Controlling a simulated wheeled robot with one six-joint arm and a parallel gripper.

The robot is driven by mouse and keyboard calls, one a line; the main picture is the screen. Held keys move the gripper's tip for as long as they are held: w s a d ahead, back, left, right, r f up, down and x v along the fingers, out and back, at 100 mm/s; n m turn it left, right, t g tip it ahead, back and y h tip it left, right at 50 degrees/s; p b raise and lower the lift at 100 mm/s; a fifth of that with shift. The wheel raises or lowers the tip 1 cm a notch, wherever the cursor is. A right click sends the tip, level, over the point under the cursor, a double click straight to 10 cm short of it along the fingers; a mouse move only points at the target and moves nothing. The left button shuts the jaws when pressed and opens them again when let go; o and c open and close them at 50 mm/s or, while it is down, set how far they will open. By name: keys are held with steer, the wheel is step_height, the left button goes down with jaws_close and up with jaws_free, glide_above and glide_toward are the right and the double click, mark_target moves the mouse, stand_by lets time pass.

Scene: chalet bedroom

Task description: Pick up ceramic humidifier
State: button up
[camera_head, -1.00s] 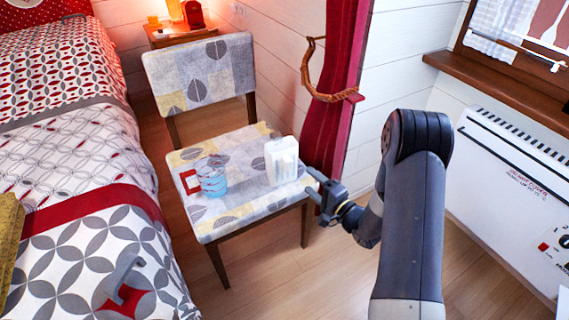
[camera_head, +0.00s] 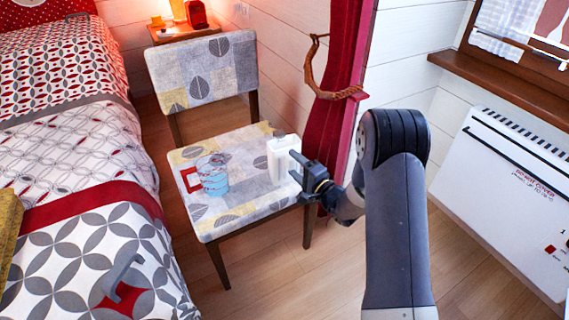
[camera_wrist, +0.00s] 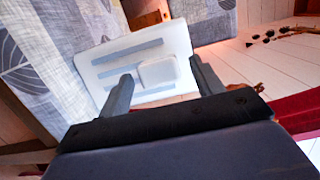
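The ceramic humidifier (camera_head: 281,162) appears to be the white upright block on the right part of the chair seat. In the wrist view the humidifier (camera_wrist: 118,58) shows as a white slab with grey bars and a small raised block, just beyond the fingertips. My gripper (camera_head: 291,164) is at its right side, fingers pointing toward it. In the wrist view my gripper (camera_wrist: 161,70) is open, with the white slab showing between and past its fingers. I cannot tell whether the fingers touch it.
The patterned chair (camera_head: 243,205) also carries a light blue cup (camera_head: 212,178) and a small red-bordered item (camera_head: 189,180), left of the humidifier. The bed (camera_head: 75,190) is at left. A red curtain (camera_head: 335,120) hangs behind my gripper, and a white heater (camera_head: 500,190) is at right.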

jaws_close()
stand_by(0.5)
steer(key=shift+r, duration=0.15)
